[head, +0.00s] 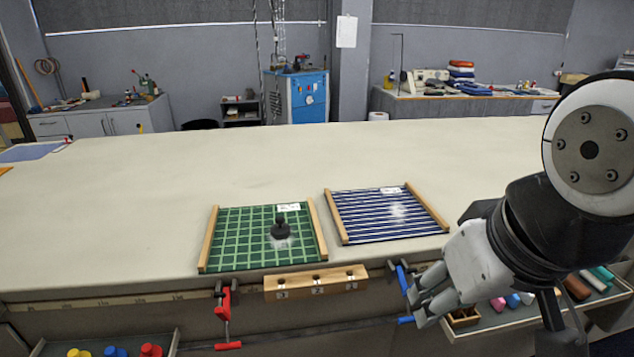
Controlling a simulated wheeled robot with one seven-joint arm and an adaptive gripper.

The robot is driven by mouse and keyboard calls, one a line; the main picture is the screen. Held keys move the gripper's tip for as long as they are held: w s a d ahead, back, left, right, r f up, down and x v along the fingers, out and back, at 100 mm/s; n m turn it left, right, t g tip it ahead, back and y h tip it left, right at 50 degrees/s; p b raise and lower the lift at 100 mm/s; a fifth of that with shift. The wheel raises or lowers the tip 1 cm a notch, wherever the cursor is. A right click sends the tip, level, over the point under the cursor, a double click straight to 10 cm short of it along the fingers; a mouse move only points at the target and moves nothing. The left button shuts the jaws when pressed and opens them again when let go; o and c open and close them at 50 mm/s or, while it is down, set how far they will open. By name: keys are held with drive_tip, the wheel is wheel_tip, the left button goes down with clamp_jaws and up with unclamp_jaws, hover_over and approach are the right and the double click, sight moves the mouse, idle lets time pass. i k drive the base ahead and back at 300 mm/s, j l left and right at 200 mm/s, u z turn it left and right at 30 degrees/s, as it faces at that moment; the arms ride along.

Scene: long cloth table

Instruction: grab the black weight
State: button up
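The black weight (280,230) is a small dark piece with a knob on top. It stands upright on the green checked cloth panel (235,252), right of the panel's middle. My gripper (417,304) is at the lower right, in front of the table's near edge and well to the right of the weight. Its two fingers point left and down, with a gap between them and nothing visible in it. No part of the weight is hidden by my arm.
A blue striped panel (372,228) with wooden side bars lies right of the green one. A wooden block (316,282) with holes, a red clamp (226,305) and a blue clamp (401,279) sit along the front edge. The cloth table (130,215) is otherwise largely bare.

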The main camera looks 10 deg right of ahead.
sight(280, 230)
drive_tip(key=i+j+z, duration=0.35)
drive_tip(key=i+j, duration=0.15)
drive_tip(key=j, duration=0.15)
drive_tip(key=i+j+z, duration=0.2)
drive_tip(key=j, duration=0.2)
drive_tip(key=i, duration=0.05)
